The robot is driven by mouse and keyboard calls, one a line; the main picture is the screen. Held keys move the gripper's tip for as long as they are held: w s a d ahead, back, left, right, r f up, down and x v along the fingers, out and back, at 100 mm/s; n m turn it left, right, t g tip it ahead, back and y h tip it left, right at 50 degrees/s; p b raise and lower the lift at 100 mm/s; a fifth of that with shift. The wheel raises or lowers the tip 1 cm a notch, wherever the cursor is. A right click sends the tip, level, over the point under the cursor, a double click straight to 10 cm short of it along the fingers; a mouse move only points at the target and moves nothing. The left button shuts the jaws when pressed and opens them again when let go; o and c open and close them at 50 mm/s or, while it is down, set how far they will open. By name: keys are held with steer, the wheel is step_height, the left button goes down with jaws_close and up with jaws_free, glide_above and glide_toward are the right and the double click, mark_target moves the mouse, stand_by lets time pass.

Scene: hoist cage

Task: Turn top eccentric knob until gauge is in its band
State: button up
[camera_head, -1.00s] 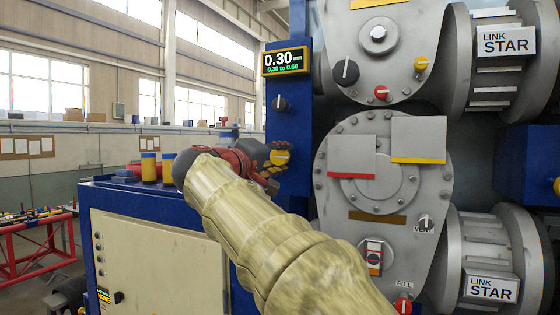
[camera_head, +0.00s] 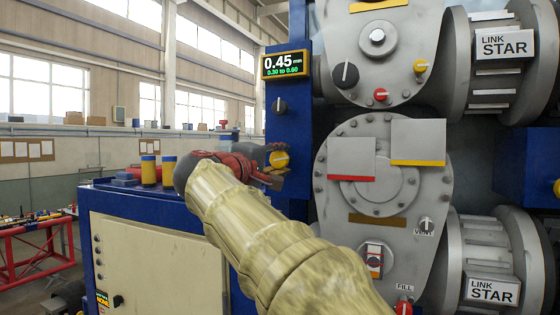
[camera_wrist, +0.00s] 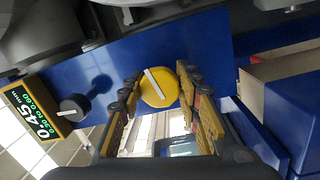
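The yellow knob (camera_head: 279,159) with a white pointer line sits on the blue panel. In the wrist view the same knob (camera_wrist: 158,88) lies between the two fingers of my gripper (camera_wrist: 159,84), one close on each side, with its pointer slanted. My gripper (camera_head: 276,164) reaches the knob from the left in the head view and partly hides it. The fingers look closed around its sides; exact contact is hard to see. The gauge display (camera_head: 287,63) reads 0.45 mm, with 0.30 to 0.60 in green below; the display (camera_wrist: 36,112) also shows in the wrist view.
A black knob (camera_head: 279,104) sits on the blue panel between the display and the yellow knob. Grey housings with a red knob (camera_head: 380,95) and other knobs stand at right. A blue cabinet (camera_head: 150,200) carrying yellow-and-blue cans (camera_head: 148,170) stands below left of the arm.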

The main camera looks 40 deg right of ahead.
steer(key=o, duration=0.5)
steer(key=shift+c, duration=0.2)
steer(key=v, duration=1.2)
